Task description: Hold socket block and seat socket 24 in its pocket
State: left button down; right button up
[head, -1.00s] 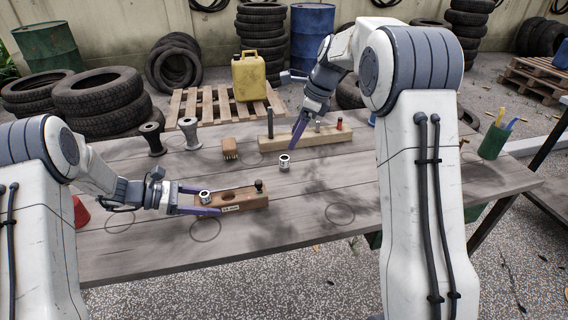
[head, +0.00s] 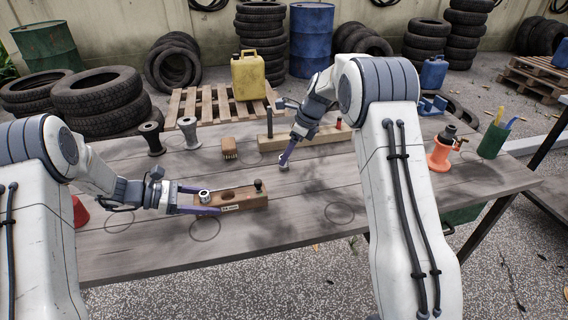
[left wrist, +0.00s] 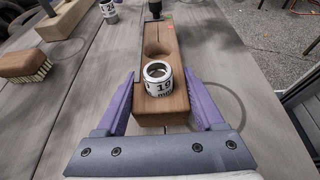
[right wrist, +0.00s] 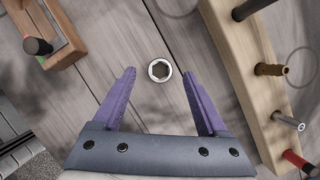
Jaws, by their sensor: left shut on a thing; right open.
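The wooden socket block (head: 258,202) lies on the table, with a small label on its near side. My left gripper (head: 198,200) is shut across its near end, one finger on each side, as the left wrist view (left wrist: 164,110) also shows. A socket marked 19 (left wrist: 158,76) stands in that end of the block. The pocket (left wrist: 158,47) beyond it is empty, and a black-topped post stands at the far end. A loose metal socket (right wrist: 160,70) stands upright on the table, its marking partly visible in the left wrist view (left wrist: 109,10). My right gripper (right wrist: 163,95) is open, above and beside it.
A wooden rail (head: 310,138) with several upright pegs lies behind the loose socket. An orange-based bottle (head: 440,152) and a green cup (head: 493,140) are at the right. The table front is clear.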

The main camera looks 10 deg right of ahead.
jog(key=shift+x, duration=0.95)
grip_shut()
jog(key=shift+r, duration=0.1)
notch_tip(320, 180, up, 9)
jog(key=s+a+r, duration=0.2)
jog(key=s+a, duration=0.3)
jog(key=a, duration=0.5)
jog(key=s+a, duration=0.6)
jog(key=a, duration=0.2)
jog(key=shift+s+f, duration=0.15)
jog(key=shift+f, duration=2.2)
jog(key=shift+s+f, duration=0.15)
jog(key=shift+f, duration=2.15)
